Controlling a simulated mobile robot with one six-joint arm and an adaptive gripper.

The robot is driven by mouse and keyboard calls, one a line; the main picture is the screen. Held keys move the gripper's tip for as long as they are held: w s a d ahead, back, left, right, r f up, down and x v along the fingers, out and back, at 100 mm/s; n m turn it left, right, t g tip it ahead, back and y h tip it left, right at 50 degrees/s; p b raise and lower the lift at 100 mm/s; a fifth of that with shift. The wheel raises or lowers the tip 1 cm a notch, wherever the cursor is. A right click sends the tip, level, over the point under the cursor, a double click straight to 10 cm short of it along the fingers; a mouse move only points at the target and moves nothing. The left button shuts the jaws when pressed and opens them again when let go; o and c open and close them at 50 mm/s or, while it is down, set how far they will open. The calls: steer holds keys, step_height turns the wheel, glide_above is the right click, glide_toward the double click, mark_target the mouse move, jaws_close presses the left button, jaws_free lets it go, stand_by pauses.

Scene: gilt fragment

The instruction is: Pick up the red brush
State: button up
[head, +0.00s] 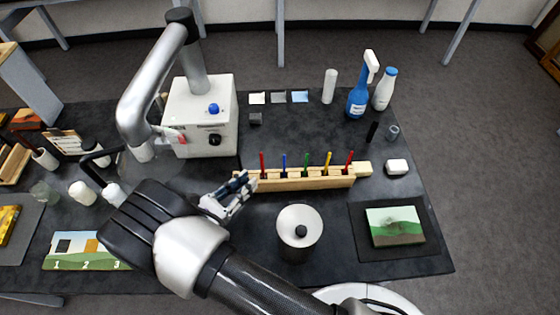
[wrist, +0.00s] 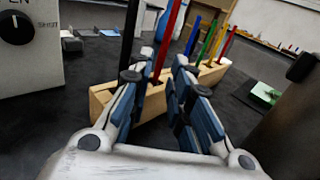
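A long wooden rack (head: 305,183) holds several upright brushes. A red brush (head: 262,162) stands near its left end, and another red brush (head: 349,160) near its right end. My gripper (head: 246,182) is at the rack's left end, low, close to the left red brush. In the wrist view my gripper (wrist: 158,82) has its fingers apart. The left red brush (wrist: 170,38) shows between and beyond the fingertips, with its lower part by the rack (wrist: 150,105). A black brush (wrist: 130,32) rises behind the left finger. The far red brush (wrist: 229,42) is also visible there. I cannot tell whether a finger touches any brush.
Blue (head: 284,163), green (head: 306,164) and yellow (head: 327,162) brushes stand between the two red ones. A grey cylindrical canister (head: 299,232) stands in front of the rack. A white machine (head: 200,115) is behind left. Spray and white bottles stand at the back right.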

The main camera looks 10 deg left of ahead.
mark_target(264, 177)
steer(key=shift+s+a+f, duration=0.15)
steer(key=shift+f, duration=0.05)
steer(key=b+x, duration=0.1)
steer(key=x, duration=0.6)
steer(key=shift+d+f, duration=0.2)
steer(key=shift+d, duration=0.1)
steer(key=shift+c, duration=0.3)
jaws_close()
